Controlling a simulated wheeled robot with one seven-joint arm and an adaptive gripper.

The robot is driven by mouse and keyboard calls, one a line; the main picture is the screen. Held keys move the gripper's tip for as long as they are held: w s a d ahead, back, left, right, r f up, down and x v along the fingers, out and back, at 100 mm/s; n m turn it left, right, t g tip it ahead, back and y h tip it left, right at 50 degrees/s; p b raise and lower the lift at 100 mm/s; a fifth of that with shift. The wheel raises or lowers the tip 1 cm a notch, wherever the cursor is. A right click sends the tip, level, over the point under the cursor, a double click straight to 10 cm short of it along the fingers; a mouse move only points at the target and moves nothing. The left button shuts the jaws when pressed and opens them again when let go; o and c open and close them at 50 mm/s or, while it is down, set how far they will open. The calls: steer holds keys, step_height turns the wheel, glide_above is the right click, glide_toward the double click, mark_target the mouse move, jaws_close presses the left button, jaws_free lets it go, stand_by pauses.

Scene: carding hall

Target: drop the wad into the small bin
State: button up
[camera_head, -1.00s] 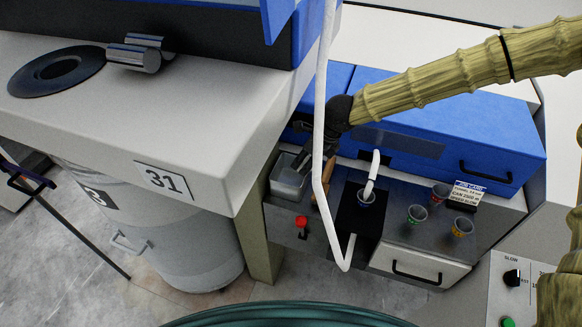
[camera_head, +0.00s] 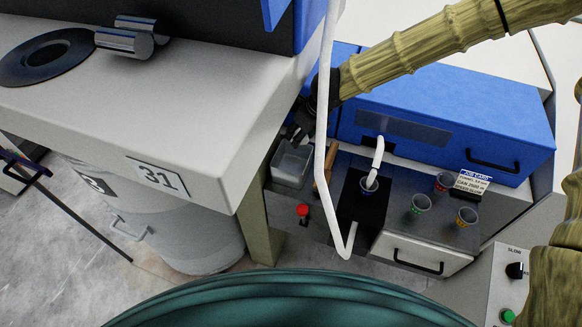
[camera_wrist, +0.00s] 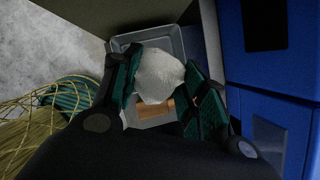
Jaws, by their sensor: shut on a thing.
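The wad (camera_wrist: 158,75) is a whitish, rounded lump in the wrist view. My gripper (camera_wrist: 161,80) is shut on it, with a green-padded finger on each side. In the head view my gripper (camera_head: 299,133) is just behind and above the small bin, partly behind a white pipe, and the wad cannot be made out there. The small bin (camera_head: 288,182) is a grey open box at the left end of the metal bench top. In the wrist view its pale rim (camera_wrist: 180,37) shows beyond the wad, which hides much of the opening.
The white pipe (camera_head: 322,140) runs down close to my gripper. A wooden-handled tool (camera_head: 319,178) lies right of the bin. The table numbered 31 (camera_head: 200,150) is close on the left; a blue cabinet (camera_head: 450,120) is behind.

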steer(key=shift+f+b, duration=1.2)
steer(key=shift+f, duration=0.55)
steer(key=o, duration=0.8)
steer(key=shift+r, duration=0.1)
steer(key=v, duration=0.7)
steer(key=shift+r, duration=0.2)
